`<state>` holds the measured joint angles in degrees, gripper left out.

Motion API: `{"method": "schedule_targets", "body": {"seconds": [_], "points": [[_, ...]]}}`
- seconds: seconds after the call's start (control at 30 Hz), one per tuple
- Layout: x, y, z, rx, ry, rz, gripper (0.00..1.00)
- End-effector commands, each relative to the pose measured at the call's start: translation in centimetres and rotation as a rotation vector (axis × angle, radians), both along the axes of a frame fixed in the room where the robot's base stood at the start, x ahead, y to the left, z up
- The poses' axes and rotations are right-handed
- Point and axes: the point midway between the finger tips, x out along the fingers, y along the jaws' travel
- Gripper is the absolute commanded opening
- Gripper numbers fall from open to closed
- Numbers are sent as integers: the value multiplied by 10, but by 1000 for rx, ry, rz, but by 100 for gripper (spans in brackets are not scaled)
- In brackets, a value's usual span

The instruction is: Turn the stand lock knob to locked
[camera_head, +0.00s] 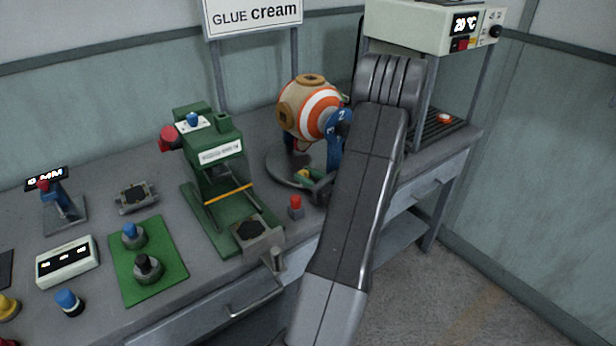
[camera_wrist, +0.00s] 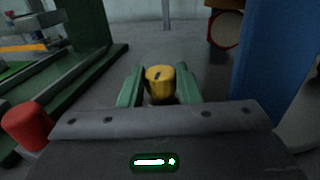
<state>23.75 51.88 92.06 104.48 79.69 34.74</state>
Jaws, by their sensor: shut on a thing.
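The stand lock knob is a small yellow knob (camera_wrist: 160,76) with a dark slot line on its top. In the wrist view the line runs away from me, leaning slightly right. My gripper (camera_wrist: 159,88) has its two green fingers on either side of the knob, shut on it. In the head view my gripper (camera_head: 308,180) is low beside the stand's round grey base (camera_head: 280,168), and the knob is mostly hidden there. The stand holds an orange-and-white striped ball (camera_head: 318,112) and has a blue upright (camera_head: 334,150). No lock label is readable.
A green press (camera_head: 215,165) stands left of the stand. A red-topped button (camera_head: 295,203) is just in front of my gripper and shows close at left in the wrist view (camera_wrist: 28,125). A white machine (camera_head: 425,25) stands on legs at the back right.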

Motion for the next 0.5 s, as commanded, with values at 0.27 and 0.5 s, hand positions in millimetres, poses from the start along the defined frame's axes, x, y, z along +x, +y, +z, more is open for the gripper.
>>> {"method": "schedule_targets", "body": {"seconds": [0.27, 0.5], "points": [[-2, 3, -3, 1, -1, -165, 7], [-3, 4, 0, 0, -3, -255, 7]]}}
